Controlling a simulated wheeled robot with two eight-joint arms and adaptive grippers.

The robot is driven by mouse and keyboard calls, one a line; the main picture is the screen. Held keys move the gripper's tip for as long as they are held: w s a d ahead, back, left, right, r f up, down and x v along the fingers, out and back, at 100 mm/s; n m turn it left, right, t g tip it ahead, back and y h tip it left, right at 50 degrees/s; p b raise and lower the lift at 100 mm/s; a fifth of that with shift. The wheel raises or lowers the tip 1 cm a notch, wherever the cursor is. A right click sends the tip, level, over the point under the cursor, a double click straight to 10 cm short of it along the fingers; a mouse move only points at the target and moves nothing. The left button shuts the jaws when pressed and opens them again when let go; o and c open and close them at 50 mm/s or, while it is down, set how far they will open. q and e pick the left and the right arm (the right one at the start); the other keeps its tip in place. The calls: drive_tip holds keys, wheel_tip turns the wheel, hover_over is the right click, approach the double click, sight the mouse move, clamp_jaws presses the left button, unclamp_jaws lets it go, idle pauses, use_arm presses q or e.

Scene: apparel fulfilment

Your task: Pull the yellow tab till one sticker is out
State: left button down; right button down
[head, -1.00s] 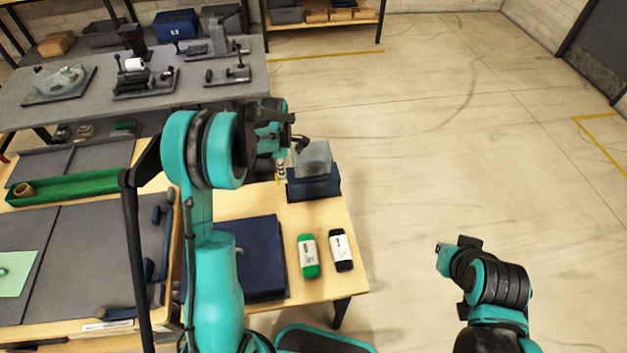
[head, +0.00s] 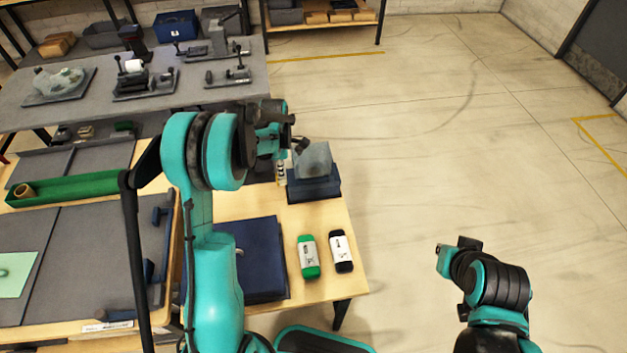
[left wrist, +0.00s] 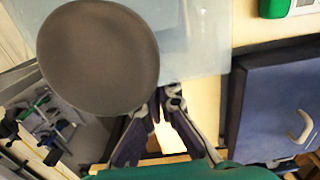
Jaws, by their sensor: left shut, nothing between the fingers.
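A dispenser-like unit with a dark blue base (head: 314,188) and a translucent grey block (head: 312,160) stands at the far right of the wooden table. My left gripper (head: 300,143) is beside the block in the head view, partly hidden by its own wrist. In the left wrist view its fingers (left wrist: 167,93) are shut, with nothing seen between them. Their tips are near a grey round disc (left wrist: 98,55) and a pale translucent sheet (left wrist: 195,40). A small yellowish striped piece (head: 281,173) shows below the gripper; I cannot tell if it is the tab. My right gripper (head: 455,246) is away from the table.
A green bottle-like item (head: 308,257) and a black one (head: 341,251) lie on the table's near right part, beside a navy flat stack (head: 260,262). A grey bench (head: 60,110) with fixtures stands behind. The floor to the right is clear.

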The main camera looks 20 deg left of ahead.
use_arm(q)
drive_tip(key=shift+f, duration=0.1)
drive_tip(key=shift+f+b, duration=1.15)
drive_tip(key=shift+f, duration=0.2)
drive_tip(key=shift+s+a, duration=0.1)
drive_tip(key=shift+s+a, duration=0.1)
drive_tip(key=shift+a, duration=0.2)
drive_tip(key=a, duration=0.1)
drive_tip(key=p, duration=0.4)
approach(280, 183)
drive_tip(key=shift+s+a+r, duration=0.1)
drive_tip(key=shift+s+a, duration=0.25)
drive_tip(key=shift+a, duration=0.5)
drive_tip(key=shift+s+a, duration=0.3)
drive_tip(key=shift+a, duration=0.5)
